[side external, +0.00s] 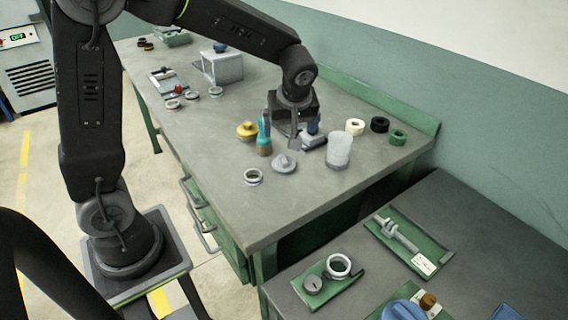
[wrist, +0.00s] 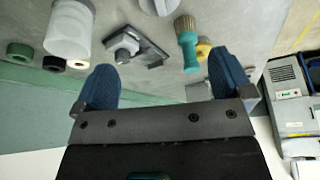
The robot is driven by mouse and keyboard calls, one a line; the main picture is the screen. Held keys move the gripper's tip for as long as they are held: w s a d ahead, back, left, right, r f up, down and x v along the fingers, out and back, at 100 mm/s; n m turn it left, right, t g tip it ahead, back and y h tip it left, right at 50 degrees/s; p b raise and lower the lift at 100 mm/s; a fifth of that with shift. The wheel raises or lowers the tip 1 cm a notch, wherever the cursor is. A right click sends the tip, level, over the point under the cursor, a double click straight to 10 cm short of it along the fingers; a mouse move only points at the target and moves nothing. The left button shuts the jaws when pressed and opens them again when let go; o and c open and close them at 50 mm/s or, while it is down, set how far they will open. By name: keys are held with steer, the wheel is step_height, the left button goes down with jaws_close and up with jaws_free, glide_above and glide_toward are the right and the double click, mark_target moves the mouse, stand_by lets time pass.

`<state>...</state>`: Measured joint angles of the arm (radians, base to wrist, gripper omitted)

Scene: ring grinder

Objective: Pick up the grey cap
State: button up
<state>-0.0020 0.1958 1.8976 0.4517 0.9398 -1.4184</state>
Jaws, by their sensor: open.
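The grey cap (side external: 284,163) is a round disc with a raised grip on top. It lies on the grey workbench, near the front edge, between the brush and the frosted cup. In the wrist view the cap (wrist: 161,5) is cut off by the top edge, so only part of it shows. My gripper (side external: 298,126) is above the bench, behind the cap in the side view and apart from it. In the wrist view my gripper (wrist: 165,80) shows its two blue fingers wide apart, with nothing between them.
A teal-handled brush (side external: 264,136) and yellow part (side external: 247,129) stand left of the gripper. A frosted cup (side external: 339,151) stands right. A grey tool (wrist: 137,47) lies behind the cap. A white-metal ring (side external: 253,177) lies near the front edge. White, black and green rings (side external: 398,137) lie back right.

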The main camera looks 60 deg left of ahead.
glide_above(284, 158)
steer(key=d, duration=0.2)
steer(key=f, duration=0.8)
steer(key=shift+s+a, duration=0.15)
steer(key=shift+s, duration=0.1)
steer(key=shift+d+x, duration=0.2)
steer(key=shift+x, duration=2.4)
steer(key=shift+s+f, duration=0.1)
steer(key=shift+s, duration=0.1)
steer(key=shift+c, duration=0.3)
steer(key=c, duration=0.9)
step_height(284, 158, up, 10)
steer(key=w+d+r+m, duration=0.1)
steer(key=w+d+r, duration=0.25)
steer(key=w, duration=0.25)
steer(key=w+d+r, duration=0.2)
steer(key=w+d, duration=0.2)
steer(key=w, duration=0.3)
steer(key=shift+a+f, duration=0.2)
steer(key=shift+f, duration=3)
